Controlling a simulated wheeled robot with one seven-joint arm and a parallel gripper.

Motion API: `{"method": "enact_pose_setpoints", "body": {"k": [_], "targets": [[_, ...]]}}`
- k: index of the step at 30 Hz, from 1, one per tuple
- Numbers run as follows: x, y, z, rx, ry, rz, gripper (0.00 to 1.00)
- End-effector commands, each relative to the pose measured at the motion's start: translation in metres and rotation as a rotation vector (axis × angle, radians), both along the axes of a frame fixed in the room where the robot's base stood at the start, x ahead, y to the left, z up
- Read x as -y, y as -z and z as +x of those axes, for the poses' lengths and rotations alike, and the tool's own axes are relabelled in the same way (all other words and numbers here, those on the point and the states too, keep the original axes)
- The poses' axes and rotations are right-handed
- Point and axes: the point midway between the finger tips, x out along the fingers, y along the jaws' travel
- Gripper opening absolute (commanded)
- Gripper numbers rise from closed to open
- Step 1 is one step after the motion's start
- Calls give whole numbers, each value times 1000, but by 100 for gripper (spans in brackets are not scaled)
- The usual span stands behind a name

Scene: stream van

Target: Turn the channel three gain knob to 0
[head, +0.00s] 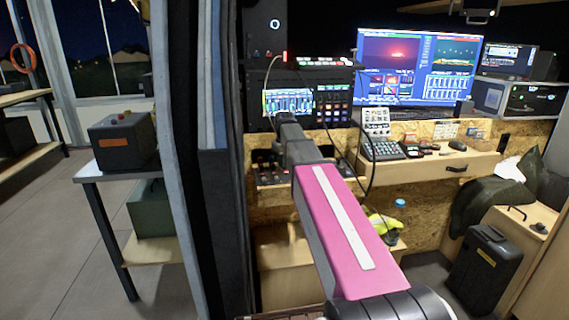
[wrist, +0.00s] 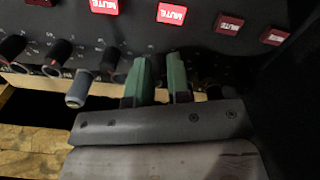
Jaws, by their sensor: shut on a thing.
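In the wrist view, a dark panel carries a row of black knobs (wrist: 57,57) with white scale marks, below red MUTE buttons (wrist: 171,14). My gripper (wrist: 160,66) has its two green fingers up against this panel, closed on a knob that the fingers and the dark gap mostly hide. I cannot read which channel this knob belongs to, nor its pointer. A grey knob (wrist: 80,88) sticks out to the left, apart from the fingers. In the head view the panel (head: 267,172) shows left of my pink arm, and my gripper is hidden behind the arm.
Other MUTE buttons (wrist: 229,24) and knobs are close around the fingers. A black case (head: 487,268) stands at right. The floor at left is clear.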

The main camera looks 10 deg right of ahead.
Motion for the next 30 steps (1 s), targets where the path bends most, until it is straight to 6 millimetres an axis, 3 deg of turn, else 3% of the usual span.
{"method": "enact_pose_setpoints", "body": {"k": [12,30], "targets": [[0,0,0,0,-263,0,0],[0,0,0,0,-334,-1,0]]}}
